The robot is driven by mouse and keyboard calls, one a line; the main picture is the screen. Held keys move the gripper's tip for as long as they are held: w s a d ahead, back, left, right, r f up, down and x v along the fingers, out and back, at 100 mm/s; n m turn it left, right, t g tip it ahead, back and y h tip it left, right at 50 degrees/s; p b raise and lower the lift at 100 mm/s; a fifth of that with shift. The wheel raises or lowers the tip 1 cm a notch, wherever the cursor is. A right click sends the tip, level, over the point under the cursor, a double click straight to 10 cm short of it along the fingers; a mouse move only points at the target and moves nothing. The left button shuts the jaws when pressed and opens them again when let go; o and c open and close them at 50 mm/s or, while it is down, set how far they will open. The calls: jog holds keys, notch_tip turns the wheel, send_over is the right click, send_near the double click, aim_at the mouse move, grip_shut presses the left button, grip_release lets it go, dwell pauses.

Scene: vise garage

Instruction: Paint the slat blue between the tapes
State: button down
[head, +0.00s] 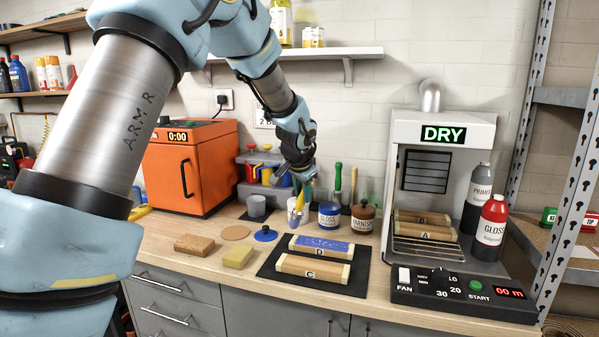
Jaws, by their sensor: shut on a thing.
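Slat D (321,247) lies on a dark mat (268,269) on the bench. Its top is largely blue between the pale taped ends, with patchy lighter marks. Slat C (313,269) lies in front of it, bare wood between pale ends. My gripper (302,175) is above the back of the bench, behind slat D, shut on what looks like a brush with a yellow part (300,201). Its lower end overlaps a whitish cup (291,213); I cannot tell if it is inside. A blue gloss tin (331,216) stands just right; its blue lid (265,234) lies on the bench.
A varnish tin (363,218) stands right of the gloss tin. A sponge (238,257) and a brown block (194,244) lie front left. A drying cabinet (443,140) holds slats A and B; bottles stand beside it. An orange oven (190,165) is at left.

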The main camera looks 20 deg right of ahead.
jog(key=shift+r+p, duration=1.4)
jog(key=shift+r, duration=1)
